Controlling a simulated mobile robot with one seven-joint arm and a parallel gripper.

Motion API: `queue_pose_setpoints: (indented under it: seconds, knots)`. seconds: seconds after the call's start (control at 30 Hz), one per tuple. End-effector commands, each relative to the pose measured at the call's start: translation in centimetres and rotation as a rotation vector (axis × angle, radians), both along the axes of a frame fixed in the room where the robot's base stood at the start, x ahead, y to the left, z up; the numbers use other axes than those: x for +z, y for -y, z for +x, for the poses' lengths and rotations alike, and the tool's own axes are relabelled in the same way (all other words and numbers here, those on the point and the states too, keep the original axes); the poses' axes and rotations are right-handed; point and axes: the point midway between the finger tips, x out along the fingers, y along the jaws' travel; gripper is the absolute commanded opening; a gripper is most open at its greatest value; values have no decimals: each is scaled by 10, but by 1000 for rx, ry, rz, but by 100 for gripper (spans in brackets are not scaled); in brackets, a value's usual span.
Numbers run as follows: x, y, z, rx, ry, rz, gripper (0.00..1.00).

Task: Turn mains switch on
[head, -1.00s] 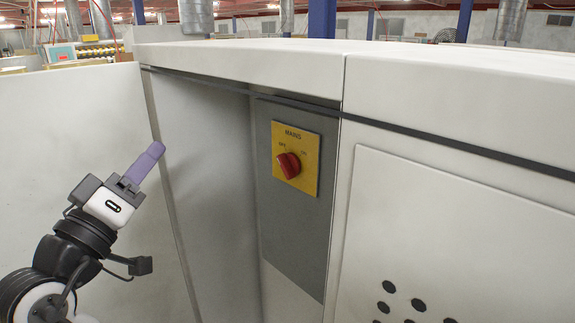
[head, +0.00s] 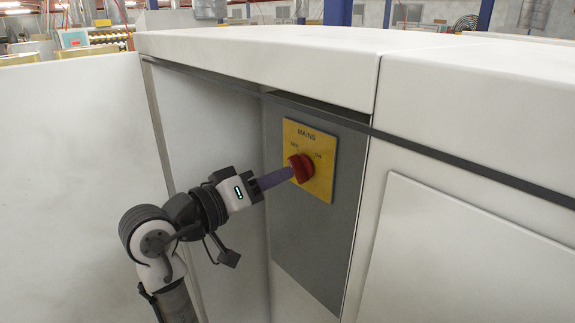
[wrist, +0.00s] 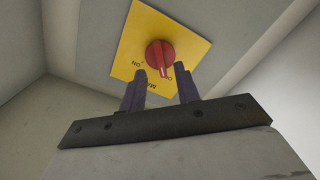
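The mains switch is a red rotary knob (head: 301,169) on a yellow plate (head: 320,180) marked MAINS, with position labels at its upper left and upper right. The plate is on a grey panel recessed in a white cabinet. My gripper (head: 288,174) reaches in from the left, its purple fingers at the knob's left side. In the wrist view the two fingers stand apart, with the knob (wrist: 160,54) just beyond and between their tips (wrist: 160,72). I cannot tell whether they touch it. The plate (wrist: 135,45) appears upside down there; ON shows left, and the knob's white mark points down.
The white cabinet's top (head: 250,45) overhangs the recess, with a dark strip (head: 440,152) along its edge. A white side wall (head: 75,160) stands left of my arm. A raised cabinet panel (head: 470,260) is at the right.

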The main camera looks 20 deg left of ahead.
Motion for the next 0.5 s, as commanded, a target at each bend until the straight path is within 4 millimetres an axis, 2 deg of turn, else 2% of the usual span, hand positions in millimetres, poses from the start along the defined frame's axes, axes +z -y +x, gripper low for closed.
queue_pose_setpoints:
  seconds: [0.2,0.5]
  knots:
    - [1,16,24,-1,0,-1,32]
    - [0,20,30,1,1,1,32]
